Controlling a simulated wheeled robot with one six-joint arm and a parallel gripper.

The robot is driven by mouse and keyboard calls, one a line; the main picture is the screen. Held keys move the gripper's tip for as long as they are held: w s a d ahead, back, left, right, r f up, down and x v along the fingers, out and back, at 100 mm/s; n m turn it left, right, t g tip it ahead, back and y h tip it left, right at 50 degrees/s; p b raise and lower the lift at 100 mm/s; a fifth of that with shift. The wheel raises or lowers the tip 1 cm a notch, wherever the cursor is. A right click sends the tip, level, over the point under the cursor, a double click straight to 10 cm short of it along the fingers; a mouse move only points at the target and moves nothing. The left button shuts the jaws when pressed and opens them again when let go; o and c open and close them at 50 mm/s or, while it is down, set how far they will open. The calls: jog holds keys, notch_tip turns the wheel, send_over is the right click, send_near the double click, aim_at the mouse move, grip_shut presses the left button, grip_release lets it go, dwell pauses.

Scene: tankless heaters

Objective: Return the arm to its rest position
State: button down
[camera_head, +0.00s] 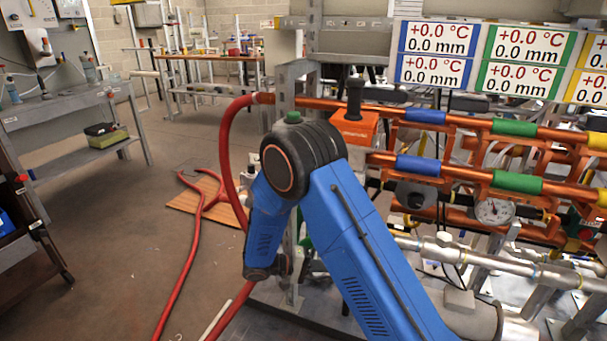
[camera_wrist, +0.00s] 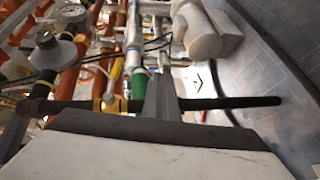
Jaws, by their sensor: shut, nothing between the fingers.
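My blue arm (camera_head: 365,260) rises from the lower right of the head view to a dark rounded joint, and its shorter blue link (camera_head: 265,225) hangs down on the left. The gripper end is not clearly visible there. In the wrist view my gripper (camera_wrist: 162,88) shows at the bottom centre as dark grey fingers together above a pale body. It is shut and empty. A dark bar lies across the picture at the fingers; I cannot tell how far it is from them.
Orange pipes (camera_head: 330,103) with coloured bands fill the rack at right, under display panels (camera_head: 482,58). A pressure gauge (camera_head: 493,211) sits among them. A red hose (camera_head: 229,150) passes close beside my arm. A grey bench (camera_head: 70,110) stands left; open floor (camera_head: 140,225) lies between.

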jog(key=s+d+r+m+g+y, duration=0.1)
jog(key=s+d+r+g+y, duration=0.2)
jog(key=s+d+r+y, duration=0.75)
jog(key=s+d+r+t+y, duration=0.1)
jog(key=s+r+t+y, duration=0.1)
jog(key=s+r, duration=0.5)
jog(key=s+d+r+n+t+y, duration=0.1)
jog(key=s+d+r+t+y, duration=0.1)
jog(key=s+r+t, duration=0.3)
jog(key=shift+s+r+y, duration=0.65)
jog(key=shift+s+r, duration=0.85)
jog(key=shift+s, duration=2.25)
